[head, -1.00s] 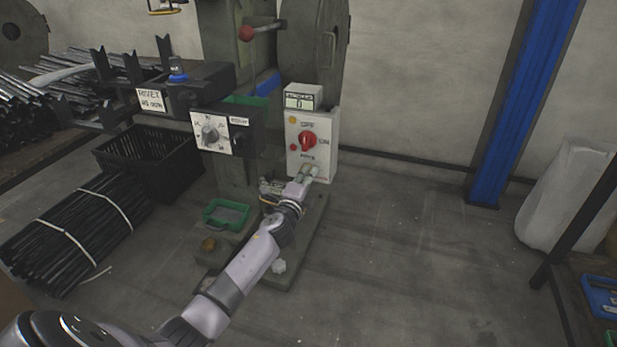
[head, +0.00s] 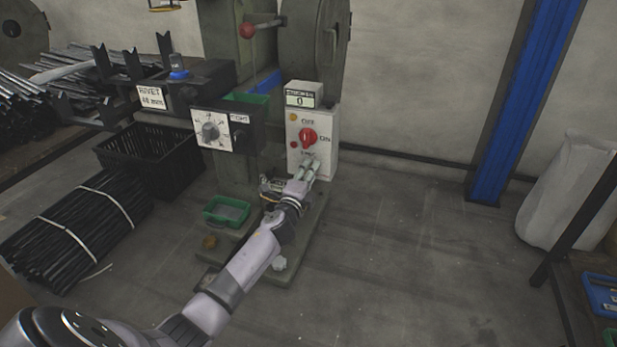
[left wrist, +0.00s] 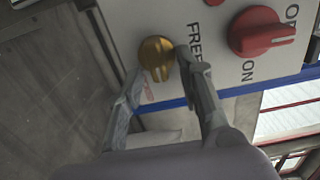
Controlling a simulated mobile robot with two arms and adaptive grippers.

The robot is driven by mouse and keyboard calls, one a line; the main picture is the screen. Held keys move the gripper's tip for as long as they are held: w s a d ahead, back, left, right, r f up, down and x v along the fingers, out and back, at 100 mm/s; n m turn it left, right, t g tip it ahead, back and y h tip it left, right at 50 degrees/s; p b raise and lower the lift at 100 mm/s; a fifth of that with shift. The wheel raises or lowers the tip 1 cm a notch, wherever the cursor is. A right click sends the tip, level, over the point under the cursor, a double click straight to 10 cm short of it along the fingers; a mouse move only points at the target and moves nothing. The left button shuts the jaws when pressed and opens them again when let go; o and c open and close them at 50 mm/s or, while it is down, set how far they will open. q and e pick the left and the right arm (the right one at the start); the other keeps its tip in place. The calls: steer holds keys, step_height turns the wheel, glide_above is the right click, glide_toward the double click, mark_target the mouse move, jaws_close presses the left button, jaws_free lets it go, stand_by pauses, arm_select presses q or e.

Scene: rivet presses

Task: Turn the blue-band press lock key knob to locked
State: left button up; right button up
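The lock key knob is a small gold knob (left wrist: 156,54) on the white control panel (left wrist: 222,68), beside the printed word FREE in the left wrist view. A blue band (left wrist: 176,103) runs along the panel's edge there. My left gripper (left wrist: 160,66) has one finger on each side of the gold knob, the right finger very close to it. The fingers are apart; firm contact cannot be made out. In the head view my left gripper (head: 309,163) is at the lower part of the white panel (head: 328,157) and hides the gold knob. My right gripper is not in view.
A red ON/OFF knob (left wrist: 262,32) sits close to the gold knob; it also shows in the head view (head: 308,137). A counter box (head: 304,94) tops the panel. A dial box (head: 213,131) and a green tray (head: 227,211) are left.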

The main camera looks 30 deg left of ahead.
arm_select(q)
steer(key=v, duration=1.2)
